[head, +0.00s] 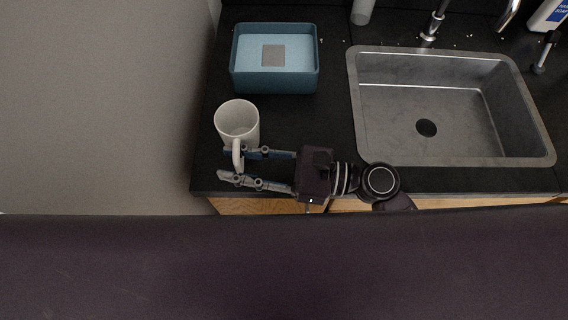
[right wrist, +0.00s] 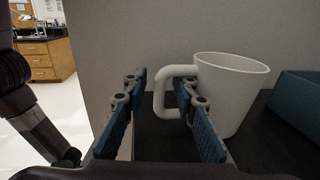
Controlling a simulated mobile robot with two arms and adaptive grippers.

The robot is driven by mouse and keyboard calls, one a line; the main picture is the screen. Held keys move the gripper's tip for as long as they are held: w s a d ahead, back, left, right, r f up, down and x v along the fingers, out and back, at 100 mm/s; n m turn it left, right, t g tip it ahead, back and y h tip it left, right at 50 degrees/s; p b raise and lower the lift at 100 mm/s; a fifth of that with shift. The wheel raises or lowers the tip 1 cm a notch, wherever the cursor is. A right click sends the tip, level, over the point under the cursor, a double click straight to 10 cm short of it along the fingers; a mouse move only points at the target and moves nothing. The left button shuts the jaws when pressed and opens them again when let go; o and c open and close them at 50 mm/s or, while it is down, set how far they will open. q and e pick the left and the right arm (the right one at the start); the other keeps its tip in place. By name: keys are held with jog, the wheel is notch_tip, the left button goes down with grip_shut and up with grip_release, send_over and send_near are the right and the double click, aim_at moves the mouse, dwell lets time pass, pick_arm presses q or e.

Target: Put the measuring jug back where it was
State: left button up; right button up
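The measuring jug (head: 238,117) is a plain white, mug-like vessel. It stands upright on the black counter, near the left end, with its handle toward the front. My right gripper (head: 232,165) is open at the jug's front side, its fingers pointing left. In the right wrist view, the jug (right wrist: 232,88) is right of centre with its handle pointing left. The handle shows between the open fingers of my right gripper (right wrist: 160,92), partly behind the right finger. I cannot tell whether they touch. My left gripper is not seen in the head view.
A teal open box (head: 247,84) with a grey square inside stands behind the jug. A metal sink (head: 400,150) with a faucet is to the right. A soap bottle (head: 549,14) stands at the far right. A wall borders the counter's left end.

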jog(key=d+b, duration=0.1)
jog(key=d, duration=0.2)
jog(key=s+d, duration=0.1)
jog(key=d, duration=0.2)
jog(key=d+b, duration=0.1)
jog(key=d, duration=0.3)
jog(key=shift+s+f+b, duration=0.15)
jog(key=shift+s+b, duration=0.15)
jog(key=shift+s, duration=0.1)
jog(key=shift+s+d, duration=0.1)
jog(key=shift+d, duration=0.55)
